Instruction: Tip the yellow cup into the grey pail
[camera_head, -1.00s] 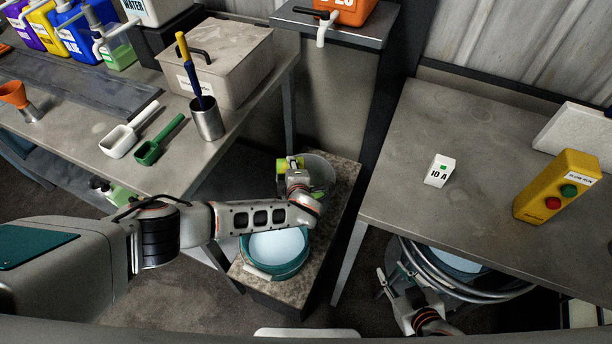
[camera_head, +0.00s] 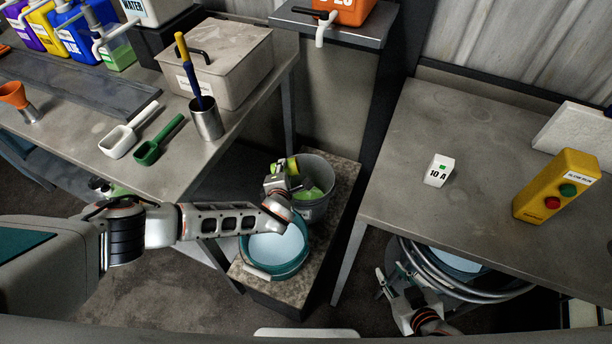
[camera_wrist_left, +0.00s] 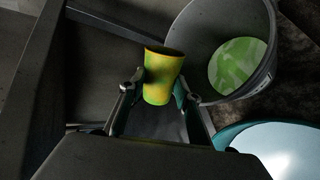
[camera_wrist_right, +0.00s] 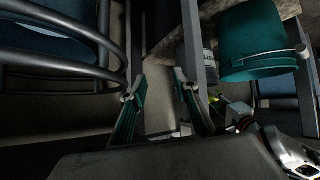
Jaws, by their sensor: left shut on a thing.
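My left gripper (camera_head: 284,176) is shut on the yellow cup (camera_head: 292,166), at the left rim of the grey pail (camera_head: 326,170). In the left wrist view, the cup (camera_wrist_left: 160,88) sits between the fingers (camera_wrist_left: 160,84), with green smears on its side and its dark mouth showing. The grey pail (camera_wrist_left: 190,25) is beside it, with a green pool (camera_wrist_left: 237,65) on its floor. The same green (camera_head: 322,194) shows inside the pail from the head. My right gripper (camera_head: 390,281) is low beside the right table; its fingers (camera_wrist_right: 157,88) are apart and empty.
A teal bucket of pale liquid (camera_head: 274,270) stands in front of the pail on the same stone-topped stand (camera_head: 240,276). The left bench holds a white scoop (camera_head: 118,143), a green scoop (camera_head: 147,153) and a metal beaker (camera_head: 207,122). Hoops (camera_head: 500,293) lie near my right gripper.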

